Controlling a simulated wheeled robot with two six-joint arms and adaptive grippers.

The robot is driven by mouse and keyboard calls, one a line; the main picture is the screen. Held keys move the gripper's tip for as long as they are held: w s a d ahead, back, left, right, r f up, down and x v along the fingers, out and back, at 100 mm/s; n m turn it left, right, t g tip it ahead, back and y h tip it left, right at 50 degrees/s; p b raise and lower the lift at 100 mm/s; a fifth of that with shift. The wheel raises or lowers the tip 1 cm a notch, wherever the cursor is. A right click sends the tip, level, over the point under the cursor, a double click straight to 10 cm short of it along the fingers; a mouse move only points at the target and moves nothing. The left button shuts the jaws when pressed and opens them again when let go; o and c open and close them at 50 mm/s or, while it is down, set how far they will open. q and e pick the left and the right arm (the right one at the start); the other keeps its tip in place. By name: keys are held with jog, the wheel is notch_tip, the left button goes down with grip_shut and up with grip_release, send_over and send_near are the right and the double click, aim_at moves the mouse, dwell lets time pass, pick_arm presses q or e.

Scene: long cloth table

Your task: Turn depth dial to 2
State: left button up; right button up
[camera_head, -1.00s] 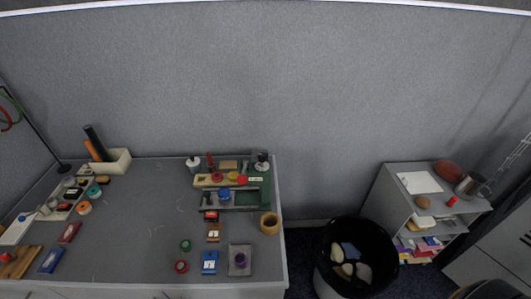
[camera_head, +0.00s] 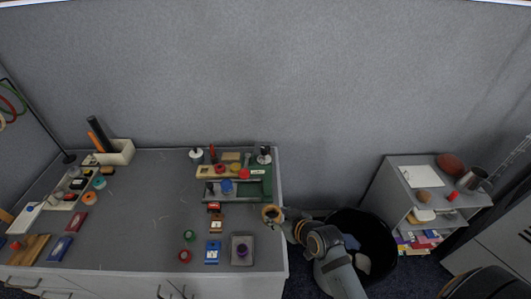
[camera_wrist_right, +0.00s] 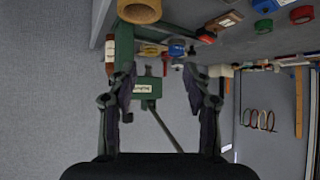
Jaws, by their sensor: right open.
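Two small blocks with white faces, a brown one (camera_head: 216,223) and a blue one (camera_head: 212,252), stand on the table's right part. A grey plate with a dark purple knob (camera_head: 242,251) lies beside the blue one. A green and grey fixture (camera_head: 256,190) with a blue round piece (camera_head: 227,186) stands behind them. I cannot tell which of these is the depth dial; no scale is readable. My right gripper (camera_head: 283,216) is open and empty at the table's right edge, close to a wooden cup (camera_head: 268,210). Its fingers (camera_wrist_right: 160,95) are spread in the wrist view. My left gripper is out of view.
Red (camera_head: 185,256) and green (camera_head: 189,235) rings lie left of the blue block. A black bin (camera_head: 377,226) and a grey shelf (camera_head: 390,189) stand right of the table (camera_head: 150,215). The table's middle is mostly clear.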

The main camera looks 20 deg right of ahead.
jog(key=w+a+r+t, duration=0.1)
jog(key=w+r+t, duration=0.3)
jog(key=w, duration=0.2)
jog(key=m+t+h, duration=0.3)
jog(key=t, duration=0.1)
send_near(265, 153)
jog(key=w+p, duration=0.1)
jog(key=w, duration=0.9)
jog(key=shift+d, duration=0.15)
jog(key=shift+s, duration=0.1)
